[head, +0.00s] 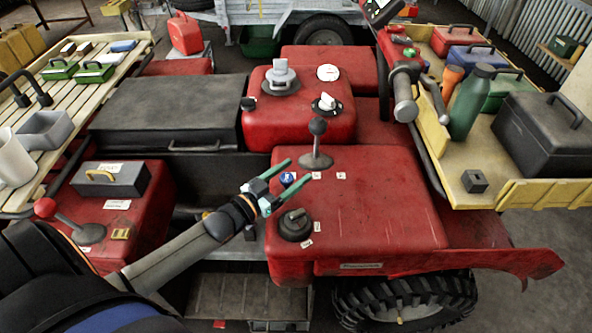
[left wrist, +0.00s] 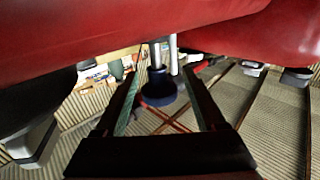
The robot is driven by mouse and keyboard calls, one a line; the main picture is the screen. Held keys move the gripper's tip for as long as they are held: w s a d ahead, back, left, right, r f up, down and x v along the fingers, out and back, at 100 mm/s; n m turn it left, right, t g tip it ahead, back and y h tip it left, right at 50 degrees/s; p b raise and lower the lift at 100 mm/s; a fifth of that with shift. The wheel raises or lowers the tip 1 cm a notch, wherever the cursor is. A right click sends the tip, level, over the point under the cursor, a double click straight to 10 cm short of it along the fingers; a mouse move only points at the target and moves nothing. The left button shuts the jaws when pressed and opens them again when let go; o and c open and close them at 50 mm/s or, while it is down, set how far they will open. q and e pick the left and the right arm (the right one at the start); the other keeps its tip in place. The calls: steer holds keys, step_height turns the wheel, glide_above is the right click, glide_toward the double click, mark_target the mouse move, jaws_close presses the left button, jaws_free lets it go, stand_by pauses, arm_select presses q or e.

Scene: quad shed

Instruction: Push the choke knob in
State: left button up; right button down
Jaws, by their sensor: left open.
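A round blue knob (head: 288,179) with a white mark sits on the red panel (head: 365,215) of the quad; I take it for the choke knob. In the left wrist view the dark blue knob (left wrist: 158,92) stands out from the red body on a bright metal stem (left wrist: 155,55). My left gripper (head: 298,170) is open, its two teal fingers on either side of the knob in the head view. The fingers also flank the knob in the left wrist view (left wrist: 163,75). I cannot tell whether they touch it. My right gripper is out of view.
A black rotary knob (head: 294,226) and a black-balled lever (head: 317,140) stand close to the gripper. A red-balled lever (head: 48,209) and a grey toolbox (head: 110,187) are at left. A green bottle (head: 470,103) and black box (head: 545,135) sit on the right rack.

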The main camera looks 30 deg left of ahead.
arm_select(q)
steer(key=shift+w+d, duration=0.15)
steer(key=shift+w, duration=0.55)
jaws_close()
stand_by(1.1)
